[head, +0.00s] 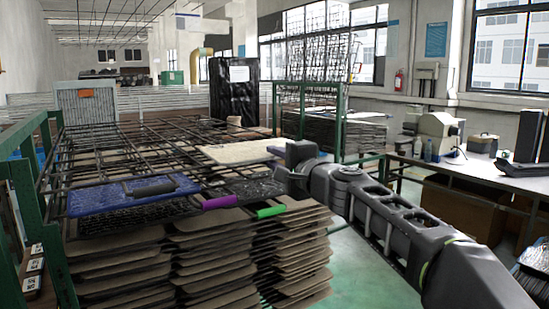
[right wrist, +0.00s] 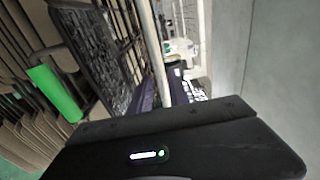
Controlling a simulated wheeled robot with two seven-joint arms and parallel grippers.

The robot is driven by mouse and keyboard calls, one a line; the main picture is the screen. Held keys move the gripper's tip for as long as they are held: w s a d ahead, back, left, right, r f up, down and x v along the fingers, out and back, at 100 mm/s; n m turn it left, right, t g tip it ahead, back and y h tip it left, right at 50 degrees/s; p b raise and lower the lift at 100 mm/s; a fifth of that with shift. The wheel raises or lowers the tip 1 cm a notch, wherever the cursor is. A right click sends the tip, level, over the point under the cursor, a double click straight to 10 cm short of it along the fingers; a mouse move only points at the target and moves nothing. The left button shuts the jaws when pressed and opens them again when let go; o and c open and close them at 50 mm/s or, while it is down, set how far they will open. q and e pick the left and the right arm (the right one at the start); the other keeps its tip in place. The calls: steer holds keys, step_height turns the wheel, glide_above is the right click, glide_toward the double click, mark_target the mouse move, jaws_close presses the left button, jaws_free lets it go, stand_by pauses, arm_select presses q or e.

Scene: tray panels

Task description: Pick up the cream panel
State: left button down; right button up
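The cream panel (head: 238,152) lies flat on the wire rack (head: 120,150) in the middle of the head view. In the right wrist view a pale strip (right wrist: 152,45), apparently this panel seen edge-on, runs down to the dark gripper body. My right gripper (head: 292,168) is at the right end of the panel, close to its edge. Its fingertips are hidden, so I cannot tell whether it touches or grips the panel. My left gripper does not show in the head view.
A blue panel (head: 125,195) and a black textured panel (head: 252,190) lie nearer on the rack. Purple (head: 219,202) and green (head: 270,211) handles stick out at the front. Stacked brown sheets (head: 200,260) stand below. A cluttered bench (head: 480,168) is at right.

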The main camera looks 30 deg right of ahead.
jaws_close()
stand_by(1.4)
step_height(320, 180, up, 2)
steer(key=shift+r+p, duration=0.25)
steer(key=shift+p, duration=0.9)
steer(key=s+r+p, duration=0.2)
steer(key=s+r, duration=0.2)
steer(key=s, duration=0.4)
steer(key=shift+a, duration=0.4)
